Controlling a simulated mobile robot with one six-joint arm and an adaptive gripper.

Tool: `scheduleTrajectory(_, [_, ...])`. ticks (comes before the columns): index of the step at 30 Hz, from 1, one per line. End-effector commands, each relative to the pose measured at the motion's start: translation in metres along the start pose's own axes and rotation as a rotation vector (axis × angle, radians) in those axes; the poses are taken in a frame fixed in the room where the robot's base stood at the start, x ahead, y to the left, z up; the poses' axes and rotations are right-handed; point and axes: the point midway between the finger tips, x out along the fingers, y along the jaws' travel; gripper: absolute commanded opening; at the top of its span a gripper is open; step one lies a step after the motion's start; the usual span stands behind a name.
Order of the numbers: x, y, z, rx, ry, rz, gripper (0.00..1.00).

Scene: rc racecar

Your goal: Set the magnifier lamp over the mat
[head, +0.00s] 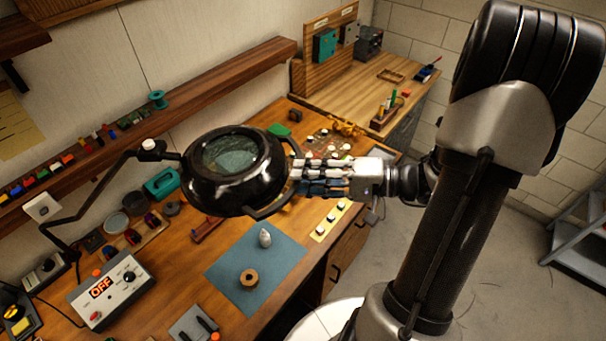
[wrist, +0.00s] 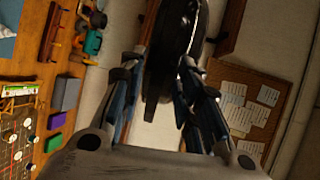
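The magnifier lamp (head: 272,182) has a round black head with a clear lens and a curved handle on its right side. Its jointed black arm runs left to the wall side. The head hangs above the bench, behind and left of the blue-grey mat (head: 225,271). My gripper (head: 297,173) is at the handle, its fingers on either side of it. In the wrist view the dark lamp (wrist: 172,70) fills much of the space between the fingers; whether they press on it is unclear. A silver pointed part (head: 265,237) and a brown nut-like ring (head: 249,278) stand on the mat.
A control box reading OFF (head: 112,288) stands at the left front. A wooden shelf (head: 215,85) with small coloured items runs along the wall. A yellow strip (head: 328,222) with white round pieces lies right of the mat. Tins and a teal case (head: 162,184) stand behind.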

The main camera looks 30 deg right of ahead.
Motion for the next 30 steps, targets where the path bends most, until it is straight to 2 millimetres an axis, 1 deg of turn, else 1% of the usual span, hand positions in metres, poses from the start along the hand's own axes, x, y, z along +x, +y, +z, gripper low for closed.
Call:
scheduleTrajectory(1, [0.0049, -0.0002, 0.0008, 0.001, -0.003, 0.001, 0.31])
scheduleTrajectory(4, [0.0096, 0.0000, 0.0004, 0.000, -0.001, 0.001, 0.31])
scheduleTrajectory(13, [0.0111, 0.0003, 0.0002, 0.000, 0.000, 0.001, 0.30])
scheduleTrajectory(26, [0.0109, 0.0003, 0.0002, 0.000, 0.000, 0.001, 0.01])
scheduleTrajectory(30, [0.0108, 0.0004, 0.0002, 0.000, 0.000, 0.001, 0.00])
